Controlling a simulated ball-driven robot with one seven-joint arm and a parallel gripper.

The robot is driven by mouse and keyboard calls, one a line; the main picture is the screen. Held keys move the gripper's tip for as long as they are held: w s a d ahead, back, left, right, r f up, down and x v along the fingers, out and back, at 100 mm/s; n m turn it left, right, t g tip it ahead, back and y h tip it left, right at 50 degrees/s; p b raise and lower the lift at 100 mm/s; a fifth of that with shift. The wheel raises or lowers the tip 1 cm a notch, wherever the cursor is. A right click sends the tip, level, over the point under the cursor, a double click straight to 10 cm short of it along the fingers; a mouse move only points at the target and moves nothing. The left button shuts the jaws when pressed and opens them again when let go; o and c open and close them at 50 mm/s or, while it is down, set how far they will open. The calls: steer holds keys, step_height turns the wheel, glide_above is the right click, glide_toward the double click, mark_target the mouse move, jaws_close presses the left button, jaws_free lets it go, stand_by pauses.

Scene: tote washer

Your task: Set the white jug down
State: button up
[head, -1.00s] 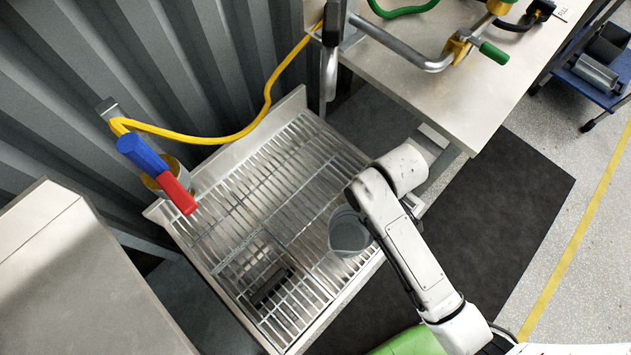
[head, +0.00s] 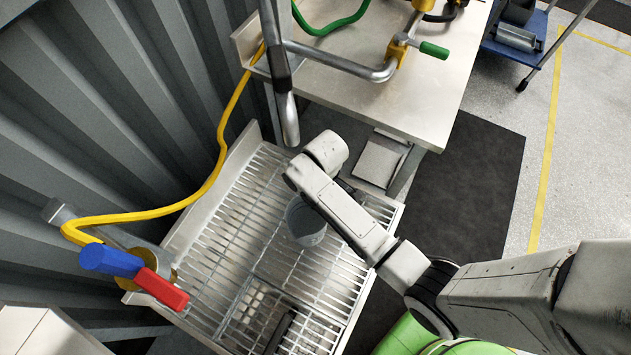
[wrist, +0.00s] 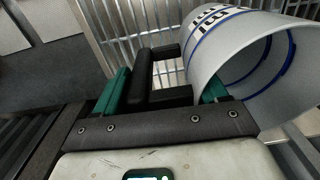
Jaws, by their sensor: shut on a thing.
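The white jug (head: 306,222) looks grey in the head view, with its open mouth facing up. It is over the right half of the slatted metal rack (head: 235,215). I cannot tell whether its base touches the slats. In the wrist view the jug (wrist: 225,50) fills the upper right, a white cylinder with blue bands and dark lettering. My gripper (wrist: 168,82), with green and black fingers, is shut on the jug at its near side. The exact contact is partly hidden. In the head view my arm covers the gripper.
A yellow hose (head: 217,150) and a blue-and-red valve handle (head: 130,272) are left of the rack. A steel table (head: 400,95) with a bent pipe (head: 340,62) stands behind. Bare slats lie left of the jug. A dark mat (head: 465,180) is at right.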

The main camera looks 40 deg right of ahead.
mark_target(312, 216)
steer(key=w+f+b, duration=0.1)
steer(key=w+f, duration=0.2)
steer(key=f, duration=0.4)
steer(key=shift+d, duration=0.3)
steer(key=shift+w, duration=0.1)
steer(key=shift+f, duration=0.1)
steer(key=o, duration=1.5)
steer(key=shift+o, duration=0.2)
